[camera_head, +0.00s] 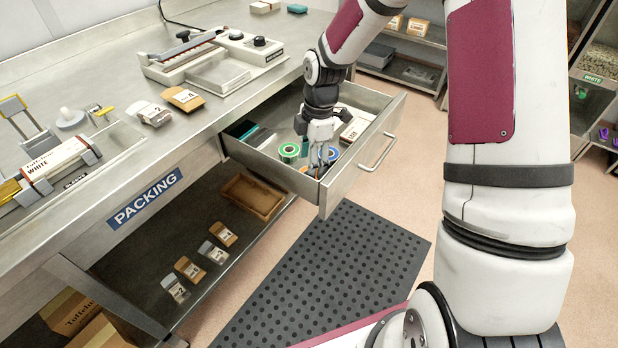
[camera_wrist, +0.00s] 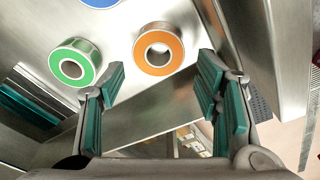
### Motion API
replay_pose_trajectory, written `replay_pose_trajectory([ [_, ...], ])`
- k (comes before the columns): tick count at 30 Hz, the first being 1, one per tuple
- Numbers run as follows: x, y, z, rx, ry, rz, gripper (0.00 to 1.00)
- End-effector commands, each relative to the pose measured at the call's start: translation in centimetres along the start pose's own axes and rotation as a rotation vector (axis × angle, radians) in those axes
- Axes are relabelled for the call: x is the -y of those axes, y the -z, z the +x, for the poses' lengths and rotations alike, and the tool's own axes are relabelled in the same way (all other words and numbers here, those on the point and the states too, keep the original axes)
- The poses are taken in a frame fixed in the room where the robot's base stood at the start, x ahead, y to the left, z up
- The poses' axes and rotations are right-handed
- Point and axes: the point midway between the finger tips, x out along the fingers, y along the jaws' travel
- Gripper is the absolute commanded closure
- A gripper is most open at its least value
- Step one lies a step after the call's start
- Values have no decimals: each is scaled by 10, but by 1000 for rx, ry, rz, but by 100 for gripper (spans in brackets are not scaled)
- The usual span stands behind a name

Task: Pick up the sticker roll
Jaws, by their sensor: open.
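Three rolls lie in the open drawer (camera_head: 340,187); the pictures do not tell me which one the task means. The green-sided roll (camera_head: 289,151) also shows at the left of the wrist view (camera_wrist: 84,48). The orange-sided roll (camera_wrist: 177,46) is just beyond my fingertips in the wrist view, roughly between them. The blue-sided roll (camera_head: 331,153) is cut off at the wrist view's top edge (camera_wrist: 99,2). My gripper (camera_head: 317,160) is open and empty, low over the drawer, its teal pads (camera_wrist: 162,82) apart. In the head view it partly hides the rolls.
Drawer walls stand close around my gripper. A dark box (camera_head: 258,137) and a pale labelled box (camera_head: 354,128) share the drawer. The steel bench (camera_head: 190,140) carries a sealing device (camera_head: 215,60) and labelled pouches. A perforated mat (camera_head: 340,260) covers the floor.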

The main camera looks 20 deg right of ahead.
Motion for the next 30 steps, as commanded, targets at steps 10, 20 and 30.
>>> replay_pose_trajectory([
  [10, -1, -5, 45, -1, 2, -2, 42],
  [20, -2, -5, 51, 0, 0, 0, 42],
  [30, -2, -5, 51, 0, 0, 0, 78],
])
